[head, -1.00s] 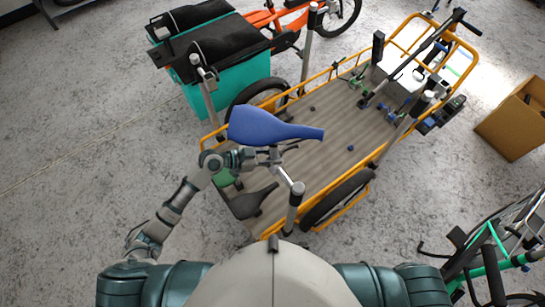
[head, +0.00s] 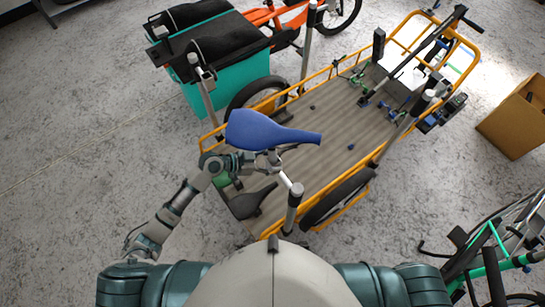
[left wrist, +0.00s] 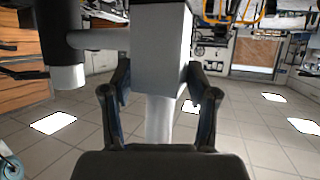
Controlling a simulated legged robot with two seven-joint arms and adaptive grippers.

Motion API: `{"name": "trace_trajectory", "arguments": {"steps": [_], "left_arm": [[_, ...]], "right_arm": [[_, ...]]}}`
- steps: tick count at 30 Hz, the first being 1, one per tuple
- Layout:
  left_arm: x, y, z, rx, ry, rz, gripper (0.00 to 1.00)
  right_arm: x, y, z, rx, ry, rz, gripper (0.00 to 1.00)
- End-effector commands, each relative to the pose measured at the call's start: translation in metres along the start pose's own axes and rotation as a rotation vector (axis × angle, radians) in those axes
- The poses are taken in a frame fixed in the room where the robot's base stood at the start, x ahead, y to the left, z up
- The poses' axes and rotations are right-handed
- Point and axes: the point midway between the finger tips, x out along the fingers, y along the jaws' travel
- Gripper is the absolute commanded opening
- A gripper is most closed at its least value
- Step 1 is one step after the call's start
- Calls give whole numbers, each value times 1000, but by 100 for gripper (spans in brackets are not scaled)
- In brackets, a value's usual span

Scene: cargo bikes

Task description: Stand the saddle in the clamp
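The blue saddle (head: 262,131) sits above the near end of the cargo bike, its nose pointing right. A silver clamp arm (head: 288,181) runs from the near upright post (head: 293,208) to just under the saddle. My left gripper (head: 270,160) is beneath the saddle; the saddle partly hides its tips. In the left wrist view my gripper's fingers (left wrist: 158,90) stand apart, with gaps on both sides of a grey tube (left wrist: 160,122). The tube meets a pale clamp block (left wrist: 160,45) beyond it. The saddle is not visible there. My right gripper is out of view.
A dark saddle (head: 252,203) lies low at the near end of the orange-railed cargo bed (head: 330,155). More uprights stand at its corners. A teal box bike (head: 240,80) is at back left, a cardboard box (head: 515,120) at right, a green bike (head: 492,262) at lower right.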

Motion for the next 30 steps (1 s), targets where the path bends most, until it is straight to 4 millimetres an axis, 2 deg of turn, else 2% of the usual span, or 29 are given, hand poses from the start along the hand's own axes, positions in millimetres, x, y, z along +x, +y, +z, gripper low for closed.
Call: {"name": "trace_trajectory", "arguments": {"steps": [11,24,30], "left_arm": [[-6,0,-4,1,6,-2,57],[-70,-2,-2,-1,3,-2,57],[-79,-2,-2,-1,4,-1,57]], "right_arm": [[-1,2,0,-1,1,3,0],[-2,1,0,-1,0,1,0],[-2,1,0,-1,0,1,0]]}}
